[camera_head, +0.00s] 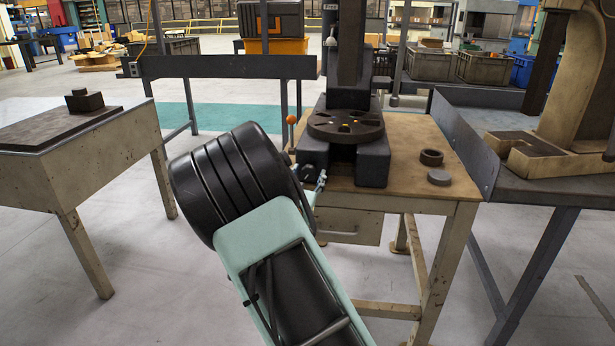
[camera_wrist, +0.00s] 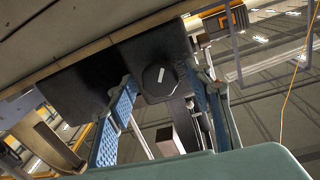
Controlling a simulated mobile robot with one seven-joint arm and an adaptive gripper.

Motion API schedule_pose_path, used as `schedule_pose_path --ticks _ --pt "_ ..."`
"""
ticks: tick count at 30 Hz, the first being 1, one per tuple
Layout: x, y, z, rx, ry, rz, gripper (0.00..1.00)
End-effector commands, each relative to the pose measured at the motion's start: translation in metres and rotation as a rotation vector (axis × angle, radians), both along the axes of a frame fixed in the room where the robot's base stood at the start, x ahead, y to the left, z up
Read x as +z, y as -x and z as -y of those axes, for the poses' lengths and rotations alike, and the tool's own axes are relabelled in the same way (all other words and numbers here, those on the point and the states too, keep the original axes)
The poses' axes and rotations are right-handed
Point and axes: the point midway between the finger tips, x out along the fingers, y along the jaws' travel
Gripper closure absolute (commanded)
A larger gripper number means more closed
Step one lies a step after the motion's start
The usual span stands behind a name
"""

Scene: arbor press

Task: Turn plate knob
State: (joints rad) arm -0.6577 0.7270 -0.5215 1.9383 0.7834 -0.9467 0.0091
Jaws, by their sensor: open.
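The arbor press (camera_head: 372,162) stands on a wooden-topped table, with a dark round slotted plate (camera_head: 345,126) on its base. In the wrist view, a dark faceted knob with a white mark (camera_wrist: 159,78) shows against the dark press body; I take it for the plate knob. My gripper (camera_wrist: 165,98) is open, its blue-padded fingers on either side of the knob in that view. I cannot tell whether either finger touches it.
A dark ring (camera_head: 431,157) and a small grey disc (camera_head: 439,177) lie on the tabletop (camera_head: 405,185) right of the press. An orange ball (camera_head: 291,119) stands just left of the press. A side table (camera_head: 50,155) is at left; a dark bench (camera_head: 560,187) is at right.

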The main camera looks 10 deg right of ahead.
Motion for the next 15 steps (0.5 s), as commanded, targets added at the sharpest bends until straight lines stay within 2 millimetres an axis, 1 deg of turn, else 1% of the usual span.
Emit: schedule_pose_path --ticks 6,15 --pt "0.0001 -0.0003 -0.0001 0.0 0.0 0.0 0.53" --pt "0.0 0.0 -0.0003 0.0 0.0 0.0 0.86"
